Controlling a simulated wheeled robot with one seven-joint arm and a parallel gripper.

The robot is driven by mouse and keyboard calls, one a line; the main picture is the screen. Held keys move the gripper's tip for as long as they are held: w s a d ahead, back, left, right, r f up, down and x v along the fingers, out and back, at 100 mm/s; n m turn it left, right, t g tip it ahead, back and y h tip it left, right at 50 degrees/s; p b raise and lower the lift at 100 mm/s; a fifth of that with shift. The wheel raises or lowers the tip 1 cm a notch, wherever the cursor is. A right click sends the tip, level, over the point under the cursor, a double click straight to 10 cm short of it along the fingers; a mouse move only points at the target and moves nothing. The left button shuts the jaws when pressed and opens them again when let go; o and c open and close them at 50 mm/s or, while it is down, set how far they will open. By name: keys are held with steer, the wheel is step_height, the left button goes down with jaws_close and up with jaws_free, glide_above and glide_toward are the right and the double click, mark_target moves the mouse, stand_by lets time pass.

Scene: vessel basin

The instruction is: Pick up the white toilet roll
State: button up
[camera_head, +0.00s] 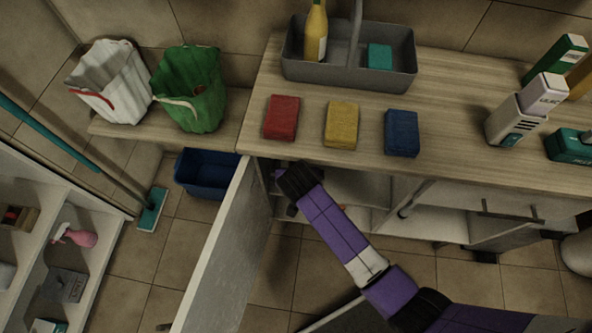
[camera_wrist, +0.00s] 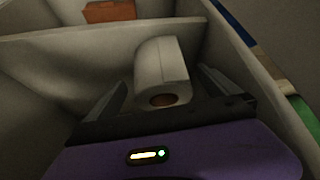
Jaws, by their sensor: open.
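The white toilet roll (camera_wrist: 162,70) shows in the wrist view with its brown core hole facing me. It lies between the two fingers of my open gripper (camera_wrist: 168,92), one finger to its left and one to its right. I cannot tell whether either finger touches it. In the head view my purple arm reaches down into the open cabinet under the counter. The roll and the fingertips are hidden there.
Pale cabinet walls and a shelf edge (camera_wrist: 70,47) surround my gripper, with an orange-brown object (camera_wrist: 108,11) behind. The open cabinet door (camera_head: 222,250) stands left of my arm. Red (camera_head: 282,117), yellow (camera_head: 341,124) and blue (camera_head: 401,133) sponges lie on the counter above.

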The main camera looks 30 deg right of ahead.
steer(key=b+x, duration=0.1)
steer(key=x, duration=0.4)
steer(key=shift+w+f, duration=0.15)
steer(key=shift+f, duration=0.2)
steer(key=c, duration=1.4)
steer(key=shift+r, duration=0.1)
